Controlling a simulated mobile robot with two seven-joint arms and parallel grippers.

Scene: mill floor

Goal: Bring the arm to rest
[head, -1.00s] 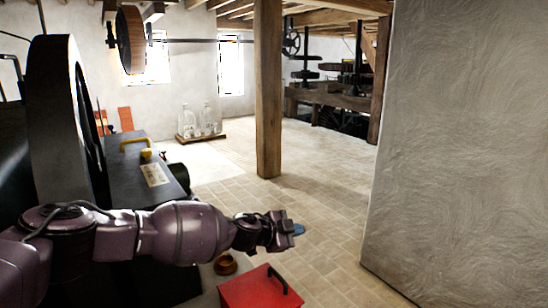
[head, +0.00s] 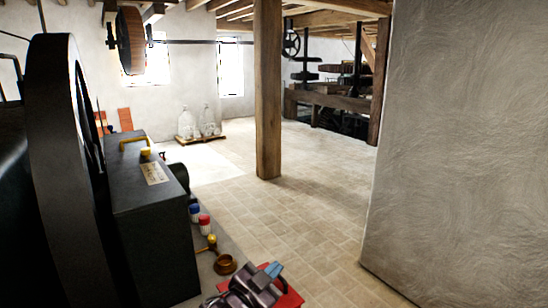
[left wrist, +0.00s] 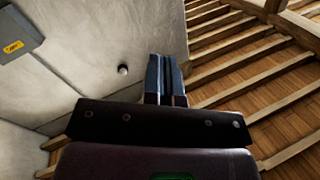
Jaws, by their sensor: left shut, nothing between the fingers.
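My left gripper (head: 270,274) is low at the bottom middle of the head view, over the red box, with most of the arm out of the picture. In the left wrist view its two fingers (left wrist: 165,75) are together with nothing between them. They point up toward the wall and the beamed ceiling. My right gripper is not in view.
A red box (head: 290,298) is partly hidden behind my left gripper. A brown bowl (head: 225,265), a brass piece (head: 211,243) and two small red, white and blue containers (head: 204,224) stand beside the dark machine (head: 155,220).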

